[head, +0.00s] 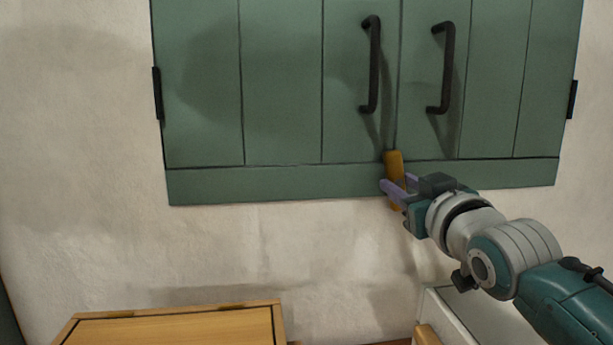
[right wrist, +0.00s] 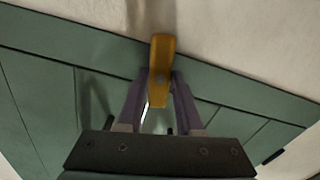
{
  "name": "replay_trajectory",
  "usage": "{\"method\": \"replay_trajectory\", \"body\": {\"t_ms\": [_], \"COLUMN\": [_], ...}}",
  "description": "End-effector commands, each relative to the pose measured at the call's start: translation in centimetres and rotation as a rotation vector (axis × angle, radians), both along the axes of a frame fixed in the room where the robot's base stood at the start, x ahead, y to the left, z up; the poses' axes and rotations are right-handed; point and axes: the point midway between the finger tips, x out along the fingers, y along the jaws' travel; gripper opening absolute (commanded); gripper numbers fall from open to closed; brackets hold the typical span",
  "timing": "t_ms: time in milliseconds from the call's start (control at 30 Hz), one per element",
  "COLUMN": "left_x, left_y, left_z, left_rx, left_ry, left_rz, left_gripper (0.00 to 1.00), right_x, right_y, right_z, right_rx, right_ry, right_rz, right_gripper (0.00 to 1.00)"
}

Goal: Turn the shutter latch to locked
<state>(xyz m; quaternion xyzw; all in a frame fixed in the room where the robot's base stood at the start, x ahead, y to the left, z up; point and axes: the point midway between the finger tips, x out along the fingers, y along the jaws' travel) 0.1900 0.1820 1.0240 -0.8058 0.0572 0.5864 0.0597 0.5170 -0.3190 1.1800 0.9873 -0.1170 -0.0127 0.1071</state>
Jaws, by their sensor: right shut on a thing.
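Two green plank shutters (head: 282,90) are closed on the wall, with a thin seam between them. The shutter latch (head: 394,162) is an orange-yellow bar at the bottom of that seam, standing nearly upright across the lower rail. My right gripper (head: 398,184) has its purple fingers on either side of the latch and is shut on it. In the right wrist view the latch (right wrist: 161,60) sits between the fingertips (right wrist: 158,88), one end sticking out beyond them. The fingers hide part of the latch. My left gripper is not in view.
Two dark handles (head: 374,65) stick out from the shutters above the latch. A wooden box or tabletop (head: 180,328) stands below at the left. A pale open-topped container (head: 470,310) stands at lower right, under my right arm. The wall beneath the shutters is bare.

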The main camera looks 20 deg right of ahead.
Motion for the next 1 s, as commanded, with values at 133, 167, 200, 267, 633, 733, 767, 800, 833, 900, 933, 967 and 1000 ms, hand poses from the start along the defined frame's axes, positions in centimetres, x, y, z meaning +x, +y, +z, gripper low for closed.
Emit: {"method": "replay_trajectory", "body": {"t_ms": [133, 167, 200, 267, 633, 733, 767, 800, 833, 900, 933, 967, 1000], "left_x": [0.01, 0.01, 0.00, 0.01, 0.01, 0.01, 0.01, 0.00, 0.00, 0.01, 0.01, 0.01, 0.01], "left_y": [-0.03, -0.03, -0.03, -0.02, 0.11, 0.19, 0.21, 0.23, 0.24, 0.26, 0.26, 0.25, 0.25], "left_z": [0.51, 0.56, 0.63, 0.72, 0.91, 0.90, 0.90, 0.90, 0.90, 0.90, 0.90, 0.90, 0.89], "left_rx": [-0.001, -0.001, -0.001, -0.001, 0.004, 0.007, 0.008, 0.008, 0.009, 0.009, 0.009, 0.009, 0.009], "left_ry": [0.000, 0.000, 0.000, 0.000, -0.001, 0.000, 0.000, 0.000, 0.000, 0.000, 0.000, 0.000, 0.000], "left_rz": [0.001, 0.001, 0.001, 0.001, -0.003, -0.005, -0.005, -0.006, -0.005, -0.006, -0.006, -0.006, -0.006], "left_gripper": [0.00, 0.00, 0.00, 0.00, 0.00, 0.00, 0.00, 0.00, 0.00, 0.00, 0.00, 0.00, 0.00], "right_x": [0.01, 0.01, 0.01, 0.01, 0.01, 0.01, 0.01, 0.01, 0.01, 0.01, 0.01, 0.01, 0.01], "right_y": [0.01, 0.00, 0.00, -0.01, 0.00, 0.00, 0.00, 0.00, 0.00, 0.00, 0.00, 0.00, 0.00], "right_z": [0.06, 0.05, 0.04, 0.04, 0.00, -0.01, -0.01, -0.01, -0.01, -0.01, -0.01, -0.01, 0.00], "right_rx": [0.095, 0.110, 0.130, 0.154, 0.226, 0.228, 0.228, 0.229, 0.229, 0.229, 0.229, 0.229, 0.229], "right_ry": [-0.021, -0.025, -0.029, -0.035, -0.054, -0.055, -0.055, -0.055, -0.055, -0.055, -0.055, -0.055, -0.055], "right_rz": [0.000, 0.000, 0.000, 0.000, 0.000, 0.000, 0.000, 0.000, 0.000, 0.000, 0.000, 0.000, 0.000], "right_gripper": [0.00, 0.00, 0.00, 0.00, 0.00, 0.00, 0.00, 0.00, 0.00, 0.00, 0.00, 0.00, 0.36]}}
